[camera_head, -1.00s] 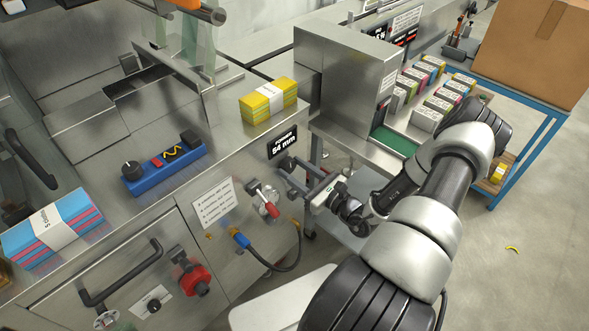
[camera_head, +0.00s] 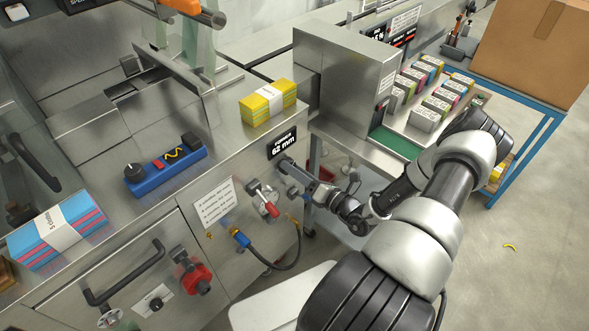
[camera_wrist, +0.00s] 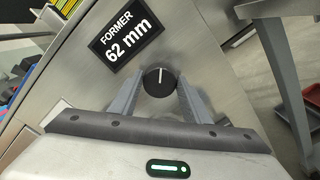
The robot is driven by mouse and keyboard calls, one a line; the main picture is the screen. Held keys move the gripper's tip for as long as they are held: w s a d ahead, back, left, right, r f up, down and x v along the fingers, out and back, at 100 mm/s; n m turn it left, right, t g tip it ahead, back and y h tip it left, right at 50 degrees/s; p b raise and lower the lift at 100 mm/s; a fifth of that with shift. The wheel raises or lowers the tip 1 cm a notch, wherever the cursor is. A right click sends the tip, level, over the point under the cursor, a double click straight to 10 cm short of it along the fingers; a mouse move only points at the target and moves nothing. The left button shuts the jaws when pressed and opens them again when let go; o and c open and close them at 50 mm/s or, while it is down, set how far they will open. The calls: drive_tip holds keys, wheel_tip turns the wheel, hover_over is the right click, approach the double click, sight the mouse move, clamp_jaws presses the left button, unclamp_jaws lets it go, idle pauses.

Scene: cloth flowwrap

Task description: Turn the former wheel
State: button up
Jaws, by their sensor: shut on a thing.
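The former wheel is a round black knob with a white pointer line, seen in the wrist view (camera_wrist: 159,84) on the steel machine face. Its pointer is nearly upright. The black label (camera_wrist: 126,35) beside it reads "FORMER 62 mm"; the label also shows in the head view (camera_head: 282,142). My gripper (camera_wrist: 155,88) has one finger on each side of the knob and is shut on it. In the head view my gripper (camera_head: 294,172) reaches the machine's front face below the label, and the knob is mostly hidden there.
A red-handled valve (camera_head: 268,205) and a blue hose fitting (camera_head: 241,239) stick out left of my gripper. A red knob (camera_head: 197,279) and a door handle (camera_head: 125,275) are lower left. Yellow packs (camera_head: 268,103) lie on the machine top. A blue-framed table (camera_head: 530,142) stands right.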

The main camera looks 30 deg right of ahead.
drive_tip(key=shift+m, duration=0.9)
drive_tip(key=o, duration=1)
drive_tip(key=shift+o, duration=0.2)
drive_tip(key=v, duration=1.7)
drive_tip(key=shift+s, duration=0.25)
drive_tip(key=shift+r, duration=0.1)
